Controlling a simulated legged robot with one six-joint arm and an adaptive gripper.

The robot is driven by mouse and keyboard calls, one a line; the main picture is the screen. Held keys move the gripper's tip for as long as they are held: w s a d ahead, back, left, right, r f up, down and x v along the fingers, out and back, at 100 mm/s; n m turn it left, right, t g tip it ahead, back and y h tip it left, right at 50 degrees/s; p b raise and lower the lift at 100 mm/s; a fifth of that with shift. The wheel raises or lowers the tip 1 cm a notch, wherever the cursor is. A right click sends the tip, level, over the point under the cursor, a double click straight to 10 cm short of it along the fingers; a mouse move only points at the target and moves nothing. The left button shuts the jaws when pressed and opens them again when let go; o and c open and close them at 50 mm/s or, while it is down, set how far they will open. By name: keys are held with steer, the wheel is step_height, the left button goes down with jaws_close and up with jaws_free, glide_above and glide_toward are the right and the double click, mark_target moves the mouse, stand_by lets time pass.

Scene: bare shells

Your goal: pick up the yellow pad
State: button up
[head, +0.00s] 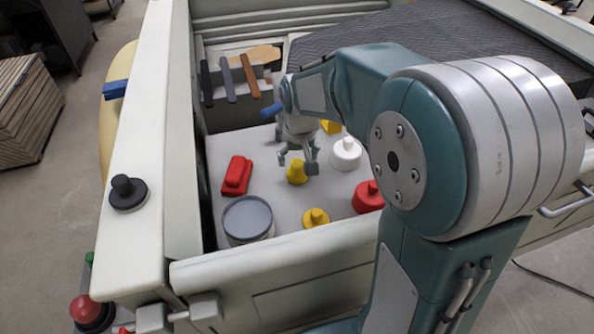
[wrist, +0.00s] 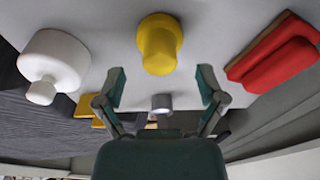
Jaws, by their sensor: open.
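A yellow block-like piece (head: 330,126), which looks like the pad, lies on the grey floor of the open bed, behind my gripper and partly hidden by my arm. In the wrist view the yellow piece (wrist: 84,106) is at lower left, partly covered by a gripper finger. A yellow knob-shaped piece (head: 297,174) stands just in front of my gripper (head: 298,162). In the wrist view that yellow knob (wrist: 160,45) is beyond the fingertips. My gripper (wrist: 161,85) is open, with its fingers apart and nothing held.
A red block (head: 236,175) is left, a white knob (head: 346,154) right. A red knob (head: 368,197), another yellow knob (head: 316,218) and a round grey tin (head: 248,219) are nearer. Bed walls (head: 270,275) surround them; a dark cover (head: 440,40) lies behind.

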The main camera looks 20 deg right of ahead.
mark_target(297, 163)
steer(key=shift+w+f, duration=0.2)
steer(key=shift+f, duration=0.55)
steer(key=shift+w+f, duration=0.15)
steer(key=shift+f, duration=0.6)
steer(key=c, duration=1.1)
steer(key=shift+r, duration=0.1)
